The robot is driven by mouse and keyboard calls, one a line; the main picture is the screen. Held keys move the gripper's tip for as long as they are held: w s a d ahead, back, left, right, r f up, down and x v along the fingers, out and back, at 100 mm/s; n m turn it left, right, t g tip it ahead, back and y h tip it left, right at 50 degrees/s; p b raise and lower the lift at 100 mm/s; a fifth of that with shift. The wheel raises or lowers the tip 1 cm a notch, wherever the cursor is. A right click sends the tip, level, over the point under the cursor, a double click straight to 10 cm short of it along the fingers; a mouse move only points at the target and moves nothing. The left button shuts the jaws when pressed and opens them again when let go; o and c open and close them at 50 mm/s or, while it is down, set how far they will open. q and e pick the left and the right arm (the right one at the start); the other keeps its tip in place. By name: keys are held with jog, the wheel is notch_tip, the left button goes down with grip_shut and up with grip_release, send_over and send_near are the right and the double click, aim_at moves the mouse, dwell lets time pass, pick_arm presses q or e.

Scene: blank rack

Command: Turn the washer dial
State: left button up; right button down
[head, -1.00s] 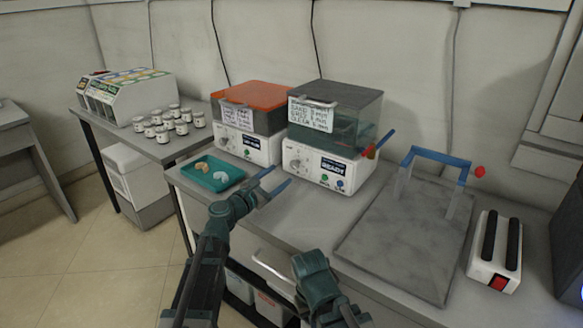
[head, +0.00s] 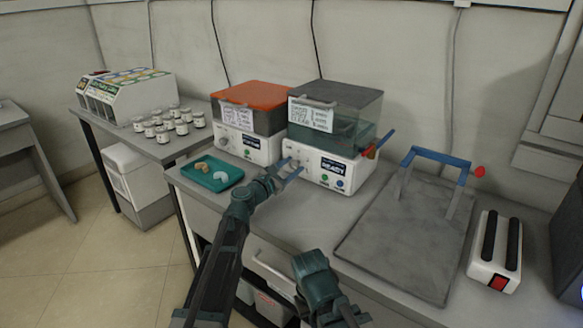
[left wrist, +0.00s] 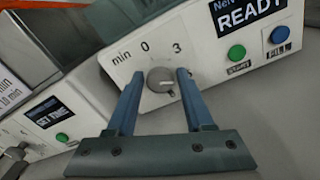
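The washer (head: 326,170) is the white box with a dark-lidded clear tank on top and a READY label, right of the orange-lidded machine. My left gripper (left wrist: 156,78) is open, with one blue finger on each side of the dial. I cannot tell whether the fingers touch it. In the head view my left gripper (head: 290,170) is in front of the washer's panel and partly hides the dial. My right gripper is not clearly seen; only its arm shows at the bottom.
The orange-lidded machine (head: 250,147) stands close on the left, with a teal tray (head: 212,174) in front of it. A grey slab with a blue-handled frame (head: 437,163) lies to the right. The bench front between them is clear.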

pick_arm(q)
grip_shut()
jog(key=shift+m, duration=0.8)
jog(key=shift+o, duration=1.8)
grip_release()
jog(key=shift+s, duration=0.1)
jog(key=v, duration=1.3)
jog(key=shift+s+a, duration=0.25)
jog(key=shift+s, duration=0.05)
